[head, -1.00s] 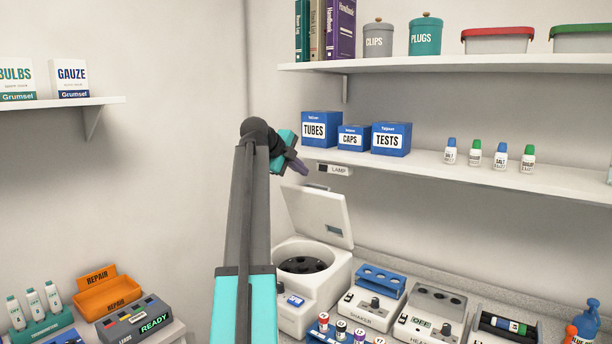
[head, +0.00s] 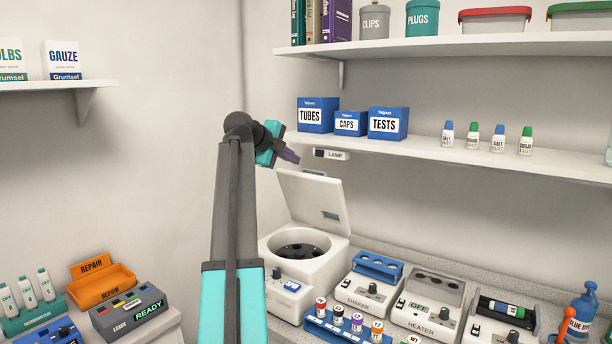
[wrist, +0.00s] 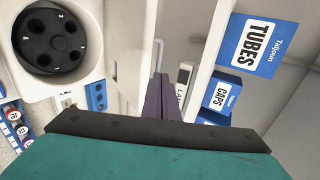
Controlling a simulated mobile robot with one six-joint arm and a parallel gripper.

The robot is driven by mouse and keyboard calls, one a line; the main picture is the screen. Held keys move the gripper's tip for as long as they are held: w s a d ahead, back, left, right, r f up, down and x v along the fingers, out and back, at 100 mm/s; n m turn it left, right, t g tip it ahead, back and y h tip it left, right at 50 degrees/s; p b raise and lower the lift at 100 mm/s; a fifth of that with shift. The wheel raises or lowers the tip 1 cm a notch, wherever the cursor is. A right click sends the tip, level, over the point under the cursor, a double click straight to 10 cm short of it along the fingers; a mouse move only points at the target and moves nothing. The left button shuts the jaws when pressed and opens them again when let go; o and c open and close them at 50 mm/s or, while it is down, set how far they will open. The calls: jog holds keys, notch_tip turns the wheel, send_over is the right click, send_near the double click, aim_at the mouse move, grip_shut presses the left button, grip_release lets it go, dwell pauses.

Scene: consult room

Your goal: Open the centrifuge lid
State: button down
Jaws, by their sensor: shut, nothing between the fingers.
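The white centrifuge (head: 276,290) stands on the counter near the middle of the head view. Its lid (head: 314,200) is raised and leans back, and the dark rotor (head: 302,250) shows inside the bowl. The rotor also shows in the wrist view (wrist: 50,42) at the upper left. My gripper (head: 296,160) is above the lid's top edge, apart from it in the head view, near the lamp switch. Its purple fingers (wrist: 160,98) are together with nothing between them.
A shelf (head: 440,152) with blue boxes and several small bottles runs above the counter, close to my gripper. The lamp switch (head: 331,154) is under its edge. A tube rack (head: 345,328), the shaker (head: 370,292) and the heater (head: 425,310) stand right of the centrifuge.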

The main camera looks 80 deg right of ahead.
jog(key=shift+w+a+f, duration=0.15)
jog(key=shift+w+a, duration=0.05)
dwell(0.4)
jog(key=p, duration=0.2)
send_near(313, 172)
jog(key=x, duration=0.4)
jog(key=shift+s+d, duration=0.1)
jog(key=shift+p+x, duration=0.4)
jog(key=shift+x, duration=0.4)
jog(key=shift+s+d+r+b, duration=0.15)
jog(key=shift+s+d+b, duration=0.1)
jog(key=shift+d+b, duration=0.25)
jog(key=shift+s+d+r+b, duration=0.15)
jog(key=shift+s+d+b, duration=0.15)
jog(key=shift+d, duration=0.3)
jog(key=shift+s+d+r+b, duration=0.15)
jog(key=shift+d+b, duration=0.25)
jog(key=shift+d, duration=0.15)
jog(key=shift+a+r, duration=0.1)
